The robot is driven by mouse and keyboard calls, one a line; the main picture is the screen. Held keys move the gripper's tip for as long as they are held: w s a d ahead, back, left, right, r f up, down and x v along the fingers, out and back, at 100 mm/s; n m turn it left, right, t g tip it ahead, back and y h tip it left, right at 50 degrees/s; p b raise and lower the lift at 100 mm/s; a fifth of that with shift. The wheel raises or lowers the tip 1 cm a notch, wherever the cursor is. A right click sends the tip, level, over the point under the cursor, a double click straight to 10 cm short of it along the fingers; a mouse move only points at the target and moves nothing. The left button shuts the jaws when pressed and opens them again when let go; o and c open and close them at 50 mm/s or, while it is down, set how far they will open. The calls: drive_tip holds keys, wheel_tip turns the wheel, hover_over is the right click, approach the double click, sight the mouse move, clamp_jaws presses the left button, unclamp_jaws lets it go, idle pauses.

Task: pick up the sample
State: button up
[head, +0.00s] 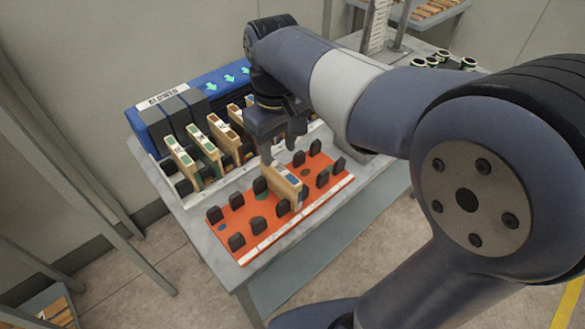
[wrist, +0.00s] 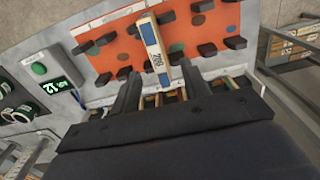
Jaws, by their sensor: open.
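The sample (head: 283,186) is a thin wooden block standing upright between black pegs on the orange rack (head: 237,222). In the wrist view the sample (wrist: 154,45) shows a blue and white top edge with a printed label, just beyond my fingertips. My gripper (head: 279,146) is above and slightly behind the sample in the head view. In the wrist view my gripper (wrist: 159,75) has its two dark fingers spread apart, with the sample's near end roughly in line with the gap. Whether the fingers overlap the sample in height cannot be told.
Several similar wooden blocks (head: 203,147) stand in a rack before the blue blower unit (head: 205,84). Black pegs surround the sample on the orange rack. A green digital display (wrist: 55,86) is at the left in the wrist view. Rollers (head: 443,56) stand at the back right.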

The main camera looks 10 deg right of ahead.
sight(280, 177)
drive_tip(key=shift+w+a+f, duration=0.15)
drive_tip(key=shift+w+f, duration=0.15)
drive_tip(key=shift+w, duration=0.05)
wheel_tip(280, 177, down, 6)
drive_tip(key=shift+r, duration=0.2)
drive_tip(key=shift+w+d+f, duration=0.1)
drive_tip(key=shift+f, duration=1.1)
drive_tip(key=shift+w+d+f, duration=0.1)
drive_tip(key=shift+f, duration=1.05)
drive_tip(key=shift+c, duration=0.5)
clamp_jaws()
